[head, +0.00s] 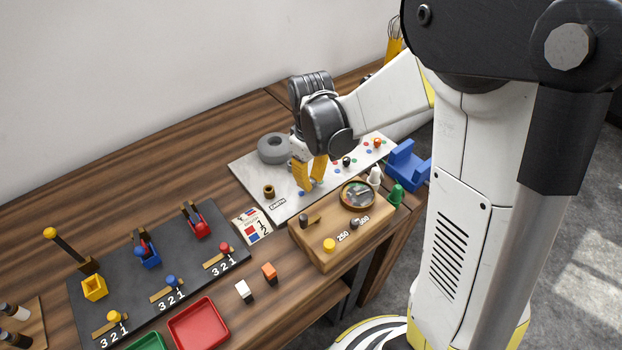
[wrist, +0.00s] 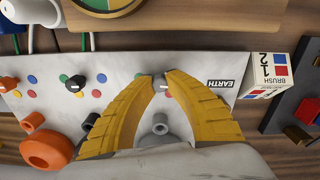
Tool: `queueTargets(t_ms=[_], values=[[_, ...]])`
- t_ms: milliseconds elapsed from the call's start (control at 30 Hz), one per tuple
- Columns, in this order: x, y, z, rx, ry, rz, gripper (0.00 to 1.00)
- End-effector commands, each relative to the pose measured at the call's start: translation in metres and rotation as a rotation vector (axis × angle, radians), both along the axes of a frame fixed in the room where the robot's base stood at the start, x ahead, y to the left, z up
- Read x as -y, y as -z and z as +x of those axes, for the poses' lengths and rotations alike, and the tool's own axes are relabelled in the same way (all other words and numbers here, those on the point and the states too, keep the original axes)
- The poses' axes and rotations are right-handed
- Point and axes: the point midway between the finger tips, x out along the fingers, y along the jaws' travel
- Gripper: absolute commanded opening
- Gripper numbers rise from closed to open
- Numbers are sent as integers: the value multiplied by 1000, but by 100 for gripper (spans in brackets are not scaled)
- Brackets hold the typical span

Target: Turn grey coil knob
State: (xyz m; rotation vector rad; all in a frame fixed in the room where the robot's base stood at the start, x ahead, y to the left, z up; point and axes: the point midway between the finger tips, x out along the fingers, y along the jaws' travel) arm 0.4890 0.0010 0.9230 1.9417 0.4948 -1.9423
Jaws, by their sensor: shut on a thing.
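The pale board (head: 240,167) with coloured dots and EARTH lettering lies on the wooden bench. The grey coil ring (head: 274,148) sits at its back left. My gripper (head: 310,186) points down over the board, right of the EARTH label. In the wrist view my gripper (wrist: 160,82) has its yellow fingertips closed around a small grey knob (wrist: 160,87) on the board; only a little of its pale top shows between the tips. In the head view the fingers hide this knob. Coloured dots surround it. Its pointer direction is not clear.
A black knob (wrist: 75,84) stands farther along the board, and an orange ring (wrist: 45,150) shows beside it. A wooden box (head: 312,246) with a round dial stands close in front.

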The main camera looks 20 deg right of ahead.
Motion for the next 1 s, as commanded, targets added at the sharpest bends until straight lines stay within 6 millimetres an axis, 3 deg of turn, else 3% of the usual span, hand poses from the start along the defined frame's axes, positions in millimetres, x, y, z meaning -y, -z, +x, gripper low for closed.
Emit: queueTargets(t_ms=[300, 833, 867, 933, 1000], values=[[0, 0, 0, 0, -120, 0, 0], [0, 0, 0, 1, -145, 1, 0], [0, 0, 0, 1, -145, 1, 18], [0, 0, 0, 0, -145, 0, 40], [0, 0, 0, 0, -145, 0, 41]])
